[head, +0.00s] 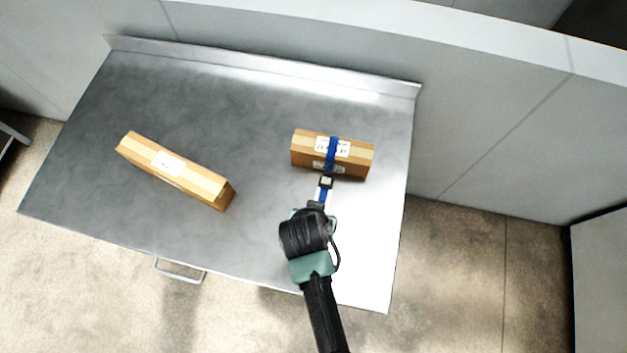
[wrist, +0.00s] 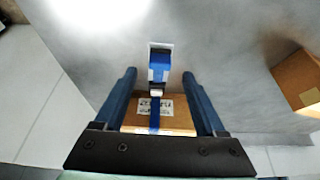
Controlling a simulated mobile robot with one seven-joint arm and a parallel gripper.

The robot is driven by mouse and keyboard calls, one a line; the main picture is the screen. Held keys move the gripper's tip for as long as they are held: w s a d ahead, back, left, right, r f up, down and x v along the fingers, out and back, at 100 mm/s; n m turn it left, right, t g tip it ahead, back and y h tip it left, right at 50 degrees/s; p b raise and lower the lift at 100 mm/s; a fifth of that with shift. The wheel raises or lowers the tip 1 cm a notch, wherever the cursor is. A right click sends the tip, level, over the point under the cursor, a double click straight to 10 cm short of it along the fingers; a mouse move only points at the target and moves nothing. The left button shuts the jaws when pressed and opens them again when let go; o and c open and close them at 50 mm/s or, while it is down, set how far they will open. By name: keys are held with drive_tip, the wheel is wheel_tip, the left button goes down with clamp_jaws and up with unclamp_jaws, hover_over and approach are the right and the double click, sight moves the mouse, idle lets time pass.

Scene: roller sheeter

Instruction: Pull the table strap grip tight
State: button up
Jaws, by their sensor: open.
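A brown cardboard box (head: 305,158) lies on the right half of the metal table, with a blue strap (head: 331,158) around it. A dark buckle (head: 326,182) sits at the box's front edge. From it a blue-and-white strap tail (head: 321,196) runs toward my arm; its blue end, the strap grip (wrist: 160,57), shows in the wrist view. My gripper (wrist: 159,76) is open, one blue finger on each side of the tail, with visible gaps and nothing held. In the head view my wrist hides the tail's end and the fingers. Height above the tail cannot be told.
A second cardboard box (head: 175,172) lies at an angle on the left half of the table (head: 240,110), also at the wrist view's right edge (wrist: 299,80). The table has a raised back lip (head: 265,66) against a grey wall. Bare table lies between the boxes.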

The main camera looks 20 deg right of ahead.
drive_tip(key=v, duration=0.8)
drive_tip(key=shift+r, duration=0.2)
drive_tip(key=shift+s, duration=0.1)
drive_tip(key=w+a+r+n+t, duration=0.1)
drive_tip(key=w+r+t, duration=0.4)
drive_tip(key=r, duration=0.5)
drive_tip(key=w+a+r+n+t, duration=0.1)
drive_tip(key=w+r+t, duration=0.2)
drive_tip(key=w+r, duration=0.65)
drive_tip(key=w+a+r+n+t, duration=0.1)
drive_tip(key=w+a+r+t, duration=0.2)
drive_tip(key=r, duration=0.8)
wheel_tip(320, 180, up, 19)
drive_tip(key=n+t+y, duration=0.1)
drive_tip(key=n+t, duration=0.1)
drive_tip(key=t, duration=0.5)
drive_tip(key=s+a+r+n+t, duration=0.1)
drive_tip(key=s+r, duration=0.3)
drive_tip(key=r, duration=0.4)
drive_tip(key=s+a+r+t+y, duration=0.1)
drive_tip(key=s+r+t, duration=0.3)
drive_tip(key=r, duration=0.3)
drive_tip(key=shift+s+r+n+t+y, duration=0.3)
drive_tip(key=shift+s+r+n, duration=0.1)
drive_tip(key=shift+s, duration=0.05)
